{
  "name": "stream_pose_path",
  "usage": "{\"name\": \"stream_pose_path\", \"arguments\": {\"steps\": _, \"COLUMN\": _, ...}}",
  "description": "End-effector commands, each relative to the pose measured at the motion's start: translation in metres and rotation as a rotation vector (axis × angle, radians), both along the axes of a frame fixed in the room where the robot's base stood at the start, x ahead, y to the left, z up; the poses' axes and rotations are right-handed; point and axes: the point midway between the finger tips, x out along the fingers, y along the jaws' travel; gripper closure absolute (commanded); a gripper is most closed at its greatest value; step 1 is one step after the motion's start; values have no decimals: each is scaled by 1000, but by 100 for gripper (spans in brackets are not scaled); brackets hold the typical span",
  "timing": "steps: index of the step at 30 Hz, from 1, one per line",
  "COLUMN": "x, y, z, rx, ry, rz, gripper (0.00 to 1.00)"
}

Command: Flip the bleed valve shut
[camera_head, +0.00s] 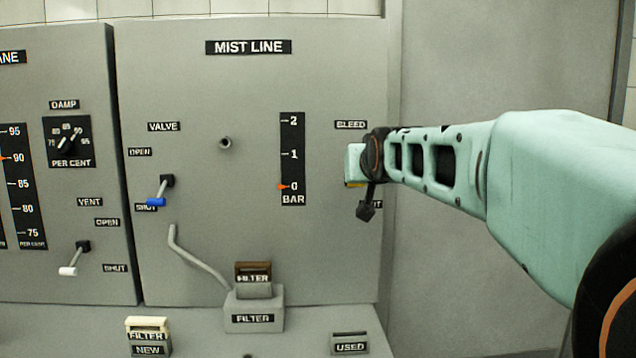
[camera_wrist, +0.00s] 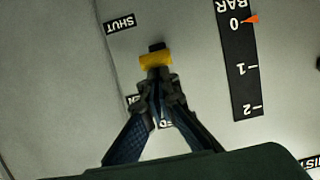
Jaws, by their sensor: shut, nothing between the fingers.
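The bleed valve is a small lever with a yellow handle (camera_wrist: 156,61) and a dark pivot behind it. In the wrist view its yellow end lies on the side towards the BLEED and OPEN labels, away from the SHUT label (camera_wrist: 120,24). My gripper (camera_wrist: 158,82) is shut and empty. Its fingertips are right at the yellow handle; I cannot tell whether they touch it.
The mist line panel (camera_head: 225,85) carries a bar gauge (camera_head: 292,150) with its pointer at 0. A blue-handled valve (camera_head: 157,201) is on its left. A filter housing (camera_head: 254,310) and a used-filter holder (camera_head: 350,343) stand below. The panel between gauge and bleed valve is bare.

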Motion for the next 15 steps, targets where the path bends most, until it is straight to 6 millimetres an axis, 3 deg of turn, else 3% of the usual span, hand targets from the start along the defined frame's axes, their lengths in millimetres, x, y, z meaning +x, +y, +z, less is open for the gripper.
{"name": "stream_pose_path", "arguments": {"steps": 15, "x": -1, "y": 0, "z": -46, "rx": 0, "ry": 0, "rz": 1, "gripper": 100}}
